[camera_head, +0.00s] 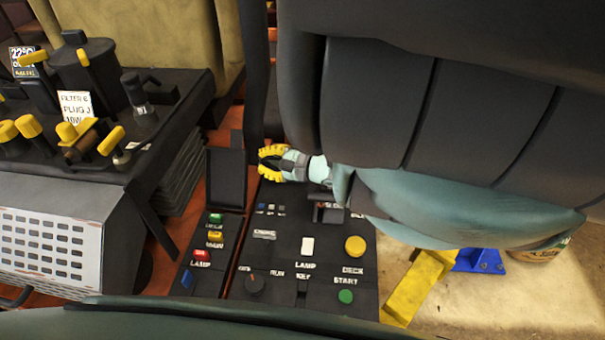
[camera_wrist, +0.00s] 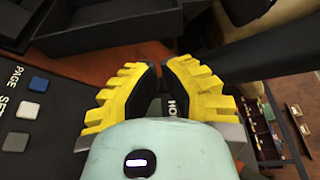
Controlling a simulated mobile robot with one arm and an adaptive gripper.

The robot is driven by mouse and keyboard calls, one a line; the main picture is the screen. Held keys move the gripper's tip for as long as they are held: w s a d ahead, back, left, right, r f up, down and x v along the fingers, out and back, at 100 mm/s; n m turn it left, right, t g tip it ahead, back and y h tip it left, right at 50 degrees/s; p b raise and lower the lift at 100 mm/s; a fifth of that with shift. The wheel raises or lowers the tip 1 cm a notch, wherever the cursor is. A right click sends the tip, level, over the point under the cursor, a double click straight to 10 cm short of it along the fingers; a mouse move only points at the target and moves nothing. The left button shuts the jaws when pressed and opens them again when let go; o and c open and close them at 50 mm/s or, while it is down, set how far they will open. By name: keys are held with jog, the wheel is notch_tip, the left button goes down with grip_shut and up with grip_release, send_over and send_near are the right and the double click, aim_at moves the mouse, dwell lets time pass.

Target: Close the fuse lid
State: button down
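A dark rimmed flap (camera_head: 227,178), which looks like the fuse lid, stands open at the upper left of the control panel. In the wrist view a black rimmed piece (camera_wrist: 110,22) that seems to be the same flap lies beyond the fingers, at the top left. My gripper (camera_head: 264,163), with yellow ribbed fingers, is just right of the flap's upper part in the head view. In the wrist view my gripper (camera_wrist: 162,72) shows a narrow gap between its fingers, with panel lettering visible through it. It holds nothing that I can see. Whether it touches the flap is unclear.
The control panel has a yellow button (camera_head: 355,246), a green start button (camera_head: 345,296), a dark knob (camera_head: 254,285) and a white switch (camera_head: 307,246). A black post (camera_head: 253,70) rises behind the flap. A tool bench (camera_head: 185,85) stands left. The large dark seat (camera_head: 430,100) fills the upper right.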

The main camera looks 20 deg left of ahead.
aim_at(228, 168)
jog(key=a, duration=0.1)
jog(key=a+b, duration=0.1)
jog(key=a, duration=0.1)
jog(key=shift+a+f, duration=0.2)
jog(key=shift+f, duration=0.15)
jog(key=shift+r, duration=0.15)
